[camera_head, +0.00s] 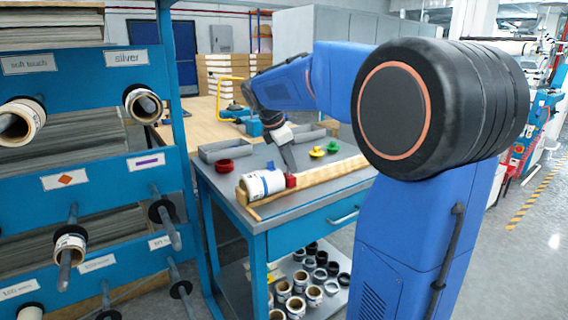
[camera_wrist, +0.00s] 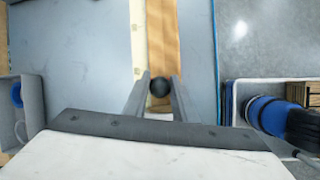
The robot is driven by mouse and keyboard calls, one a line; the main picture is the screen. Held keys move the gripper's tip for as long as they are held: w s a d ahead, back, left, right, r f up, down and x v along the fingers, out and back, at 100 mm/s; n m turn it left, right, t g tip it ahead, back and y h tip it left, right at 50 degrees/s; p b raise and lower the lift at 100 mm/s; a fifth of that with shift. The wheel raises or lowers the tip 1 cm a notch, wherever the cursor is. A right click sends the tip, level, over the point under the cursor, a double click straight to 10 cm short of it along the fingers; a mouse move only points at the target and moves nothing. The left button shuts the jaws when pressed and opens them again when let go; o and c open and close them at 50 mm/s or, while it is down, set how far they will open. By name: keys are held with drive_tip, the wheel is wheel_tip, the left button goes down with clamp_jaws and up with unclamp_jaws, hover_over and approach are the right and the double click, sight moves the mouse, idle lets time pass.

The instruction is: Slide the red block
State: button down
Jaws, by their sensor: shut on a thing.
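The red block (camera_head: 291,181) sits on a long wooden rail (camera_head: 335,171) on the grey workbench, close to the right end of a white roll (camera_head: 262,185). My gripper (camera_head: 291,170) points down at the block, its fingertips at the block's top. In the wrist view my gripper (camera_wrist: 159,90) has its two fingers on either side of a round black knob (camera_wrist: 159,87), over the wooden rail (camera_wrist: 162,35). No red shows in the wrist view, so the block's body is hidden there. I cannot tell whether the block touches the roll.
A red ring (camera_head: 222,166), a yellow piece (camera_head: 316,152) and a green piece (camera_head: 332,147) lie behind the rail. A grey tray (camera_head: 226,149) stands at the bench's back left. A blue roll rack (camera_head: 90,115) stands left.

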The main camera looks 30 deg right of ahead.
drive_tip(key=d, duration=2.2)
drive_tip(key=shift+w, duration=0.4)
drive_tip(key=c, duration=1.5)
unclamp_jaws()
drive_tip(key=shift+o, duration=0.2)
drive_tip(key=shift+r, duration=0.1)
drive_tip(key=v, duration=1.7)
drive_tip(key=shift+r, duration=0.1)
